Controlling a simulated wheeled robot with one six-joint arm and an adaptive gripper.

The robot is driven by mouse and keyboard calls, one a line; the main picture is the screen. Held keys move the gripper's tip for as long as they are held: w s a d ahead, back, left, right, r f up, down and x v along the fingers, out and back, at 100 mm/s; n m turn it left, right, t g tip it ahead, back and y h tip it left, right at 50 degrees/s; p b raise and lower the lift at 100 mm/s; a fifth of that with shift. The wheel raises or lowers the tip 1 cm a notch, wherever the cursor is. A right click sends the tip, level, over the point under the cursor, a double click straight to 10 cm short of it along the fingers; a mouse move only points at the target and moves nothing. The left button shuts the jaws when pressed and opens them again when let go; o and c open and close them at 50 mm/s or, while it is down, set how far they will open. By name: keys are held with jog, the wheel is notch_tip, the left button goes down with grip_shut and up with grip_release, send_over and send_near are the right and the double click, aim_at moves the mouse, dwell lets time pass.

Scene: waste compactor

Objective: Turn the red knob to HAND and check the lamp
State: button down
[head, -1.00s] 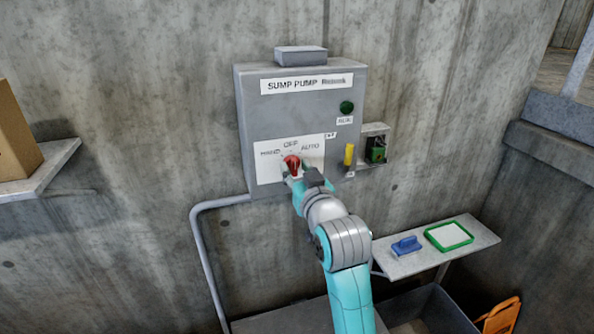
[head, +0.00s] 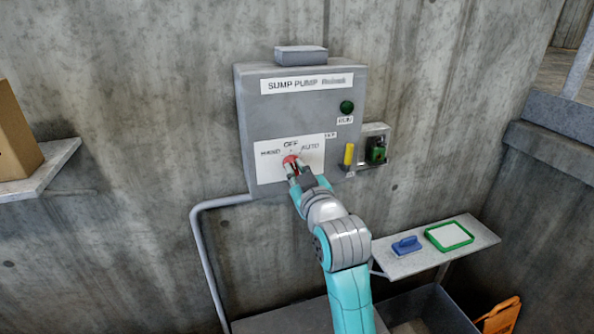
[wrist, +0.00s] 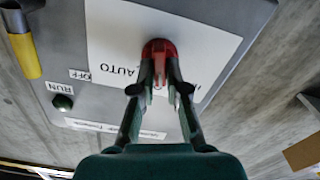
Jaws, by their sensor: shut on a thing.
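The grey sump pump panel (head: 300,118) is on the concrete wall, with HAND, OFF and AUTO printed from left to right on a white plate (head: 312,160). My gripper (head: 293,172) is shut on the red knob (head: 289,160) low on that plate. In the wrist view, both fingers of my gripper (wrist: 160,78) close on the red knob (wrist: 158,46), and the panel appears upside down. The fingers partly hide the knob, and I cannot tell which position it points to. The RUN lamp (head: 347,107) is dark green and looks unlit; it also shows in the wrist view (wrist: 63,102).
A yellow handle (head: 349,155) and a small bracket with a green-and-black item (head: 376,150) are just right of the knob. A shelf (head: 475,238) at lower right bears a blue item (head: 407,245) and a green-framed tray (head: 448,236). A cardboard box (head: 18,140) is at left.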

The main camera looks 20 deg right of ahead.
jog(key=n, duration=0.5)
jog(key=shift+a, duration=0.1)
jog(key=shift+n, duration=0.3)
jog(key=shift+f, duration=0.1)
jog(key=c, duration=1.2)
grip_release()
jog(key=s, duration=1.2)
